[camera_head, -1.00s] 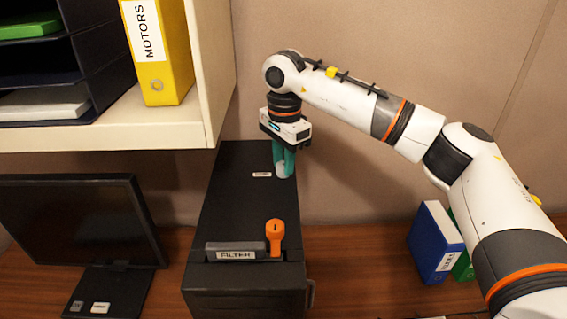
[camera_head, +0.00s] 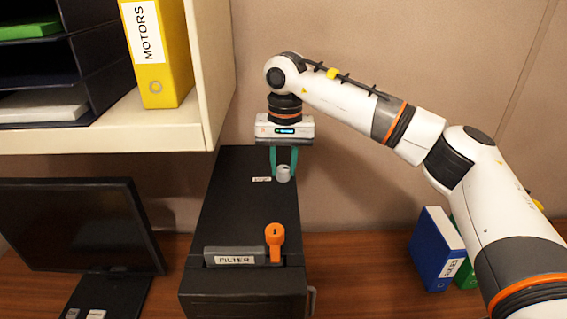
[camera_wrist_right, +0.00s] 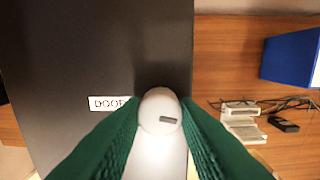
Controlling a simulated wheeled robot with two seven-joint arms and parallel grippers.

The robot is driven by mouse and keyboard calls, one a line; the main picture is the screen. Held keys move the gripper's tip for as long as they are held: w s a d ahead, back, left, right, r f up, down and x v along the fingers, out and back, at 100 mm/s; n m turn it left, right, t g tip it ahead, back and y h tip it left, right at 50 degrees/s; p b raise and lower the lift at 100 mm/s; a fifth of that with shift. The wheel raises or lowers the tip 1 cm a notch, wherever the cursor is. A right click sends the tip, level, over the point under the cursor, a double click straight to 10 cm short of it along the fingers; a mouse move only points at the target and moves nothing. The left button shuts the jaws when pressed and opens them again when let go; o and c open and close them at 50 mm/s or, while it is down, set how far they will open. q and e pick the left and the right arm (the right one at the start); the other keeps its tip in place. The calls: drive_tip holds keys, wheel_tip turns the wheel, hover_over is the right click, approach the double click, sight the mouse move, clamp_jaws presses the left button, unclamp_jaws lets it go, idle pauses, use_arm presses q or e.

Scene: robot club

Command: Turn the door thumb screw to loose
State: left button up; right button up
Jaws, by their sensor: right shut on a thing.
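The door thumb screw (camera_head: 283,173) is a small light-grey knob on top of the black machine (camera_head: 240,200), near its back right edge. A small white label (camera_head: 261,179) sits left of it. In the right wrist view the label (camera_wrist_right: 108,103) reads "DOOR", and the knob (camera_wrist_right: 158,108) shows a dark mark low on its right side. My right gripper (camera_head: 284,172) points down with its green fingers on either side of the knob, shut on it. In the wrist view the fingers (camera_wrist_right: 160,125) flank the knob. My left gripper is not in view.
A grey FILTER block (camera_head: 234,257) and an orange knob (camera_head: 275,240) stand at the machine's front. A cream shelf (camera_head: 120,125) with a yellow MOTORS binder (camera_head: 158,55) overhangs at the left. A monitor (camera_head: 80,225) stands left, a blue binder (camera_head: 437,250) right.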

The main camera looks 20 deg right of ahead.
sight(284, 168)
drive_tip(key=shift+r+n, duration=0.1)
drive_tip(key=shift+n, duration=1.1)
drive_tip(key=o, duration=1)
drive_tip(key=shift+d+r+b, duration=0.15)
drive_tip(key=shift+r+b, duration=0.85)
drive_tip(key=shift+r, duration=5)
